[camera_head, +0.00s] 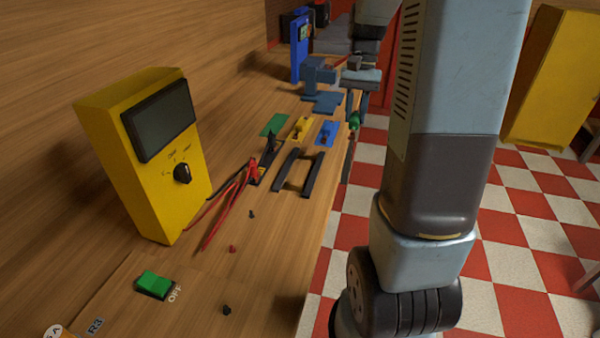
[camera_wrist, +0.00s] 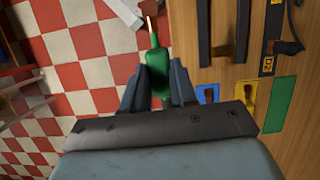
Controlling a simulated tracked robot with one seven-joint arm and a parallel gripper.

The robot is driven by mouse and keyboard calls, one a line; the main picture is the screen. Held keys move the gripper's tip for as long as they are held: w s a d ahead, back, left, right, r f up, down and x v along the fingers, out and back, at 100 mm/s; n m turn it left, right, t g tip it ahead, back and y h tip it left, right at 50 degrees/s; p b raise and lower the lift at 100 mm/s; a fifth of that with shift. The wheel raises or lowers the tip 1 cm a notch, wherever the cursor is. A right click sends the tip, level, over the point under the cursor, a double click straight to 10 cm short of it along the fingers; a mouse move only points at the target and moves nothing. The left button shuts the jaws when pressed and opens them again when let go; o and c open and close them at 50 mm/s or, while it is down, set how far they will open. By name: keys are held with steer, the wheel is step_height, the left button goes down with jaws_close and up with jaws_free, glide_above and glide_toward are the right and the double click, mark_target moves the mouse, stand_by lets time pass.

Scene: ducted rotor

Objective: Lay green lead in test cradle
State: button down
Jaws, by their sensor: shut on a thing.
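The green lead (camera_wrist: 158,72) is a thick green handle with a thin metal tip pointing away from my gripper. My gripper (camera_wrist: 158,88) is shut on its handle, with one finger on each side. In the head view the green lead (camera_head: 354,120) hangs under my gripper, just off the bench's right edge, over the floor. A frame of two dark parallel rails (camera_head: 312,176), which looks like the test cradle, lies on the bench nearer the head camera. It holds nothing that I can see. Its rails (camera_wrist: 204,35) also show at the top of the wrist view.
Green (camera_head: 273,125), yellow (camera_head: 301,128) and blue (camera_head: 326,133) pads lie behind the rails; the green one looks bare. A yellow meter (camera_head: 140,150) with red leads (camera_head: 235,200) stands at left. A blue stand (camera_head: 319,85) is farther back.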

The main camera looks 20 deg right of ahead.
steer(key=shift+w+f, duration=0.1)
steer(key=shift+w, duration=0.1)
steer(key=a+f, duration=0.2)
steer(key=a, duration=0.2)
steer(key=w+a+f, duration=0.1)
steer(key=a+f, duration=0.2)
steer(key=a, duration=0.1)
steer(key=a+f, duration=0.3)
steer(key=a, duration=0.1)
steer(key=shift+w+a+f, duration=0.25)
steer(key=shift+w, duration=0.15)
steer(key=shift+a+f, duration=0.45)
steer(key=shift+f, duration=0.1)
steer(key=shift+w+a+f, duration=0.1)
steer(key=shift+a+f, duration=0.05)
steer(key=shift+f, duration=1.5)
steer(key=c, duration=1.2)
jaws_free()
